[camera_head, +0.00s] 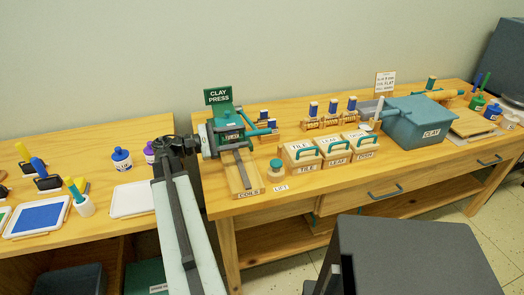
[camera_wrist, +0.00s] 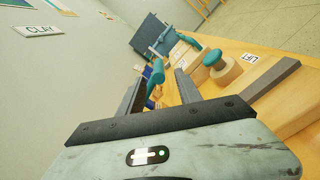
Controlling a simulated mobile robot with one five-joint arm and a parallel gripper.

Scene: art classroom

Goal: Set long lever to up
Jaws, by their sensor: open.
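The clay press (camera_head: 224,136) stands near the left end of the long workbench, under a green CLAY PRESS sign. Teal-handled levers (camera_head: 257,132) stick out from its right side; I cannot tell clearly which is the long lever. In the wrist view a teal handle (camera_wrist: 156,74) shows just beyond and between my finger tips, tilted and apart from them. My gripper (camera_head: 178,146) is at the left side of the press in the head view. In the wrist view my gripper (camera_wrist: 160,90) is open, with nothing held.
A wooden COILS board (camera_head: 237,176) with a grey strip lies before the press. A left table (camera_head: 85,235) holds bottles and rollers. The wall is behind.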

